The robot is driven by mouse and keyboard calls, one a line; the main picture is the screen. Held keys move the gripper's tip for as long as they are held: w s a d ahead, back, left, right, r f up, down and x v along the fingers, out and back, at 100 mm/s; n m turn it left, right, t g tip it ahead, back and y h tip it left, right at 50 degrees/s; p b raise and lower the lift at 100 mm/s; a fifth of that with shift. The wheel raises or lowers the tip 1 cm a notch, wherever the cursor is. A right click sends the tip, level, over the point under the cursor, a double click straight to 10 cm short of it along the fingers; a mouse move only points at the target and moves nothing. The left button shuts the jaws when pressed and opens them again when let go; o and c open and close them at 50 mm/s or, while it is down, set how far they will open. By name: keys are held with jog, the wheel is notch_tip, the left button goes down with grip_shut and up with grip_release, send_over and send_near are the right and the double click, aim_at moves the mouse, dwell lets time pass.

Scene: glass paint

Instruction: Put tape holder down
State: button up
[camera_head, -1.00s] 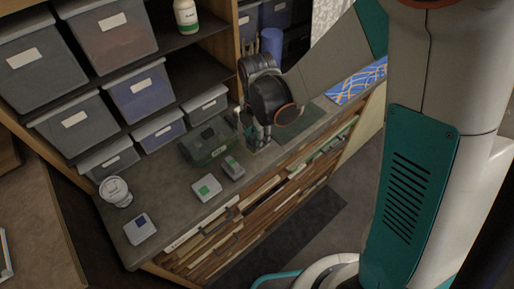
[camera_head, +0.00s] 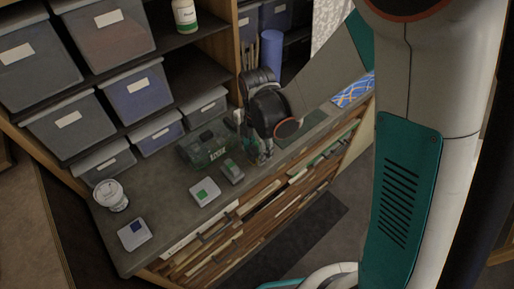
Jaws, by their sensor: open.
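My gripper (camera_head: 259,156) points down at the right part of the grey counter, low over its surface. Its jaws are open, though the fingertips are small and partly covered by my wrist. A dark green, see-through holder-like object (camera_head: 203,149) stands on the counter just left of my gripper; it may be the tape holder, but I cannot tell for sure. A small coloured patch shows around the fingertips, too small to make out. I cannot tell whether anything touches the fingers.
A small grey-green item (camera_head: 232,172), a white-and-green box (camera_head: 205,193), a white-and-blue box (camera_head: 134,234) and a white tub (camera_head: 111,195) stand on the counter (camera_head: 165,200). Lidded bins (camera_head: 145,92) line the shelves behind. A blue-patterned sheet (camera_head: 352,90) lies at the right.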

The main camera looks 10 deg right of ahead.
notch_tip(320, 180, up, 12)
jog(key=p, duration=0.2)
jog(key=shift+r, duration=0.15)
dwell(0.7)
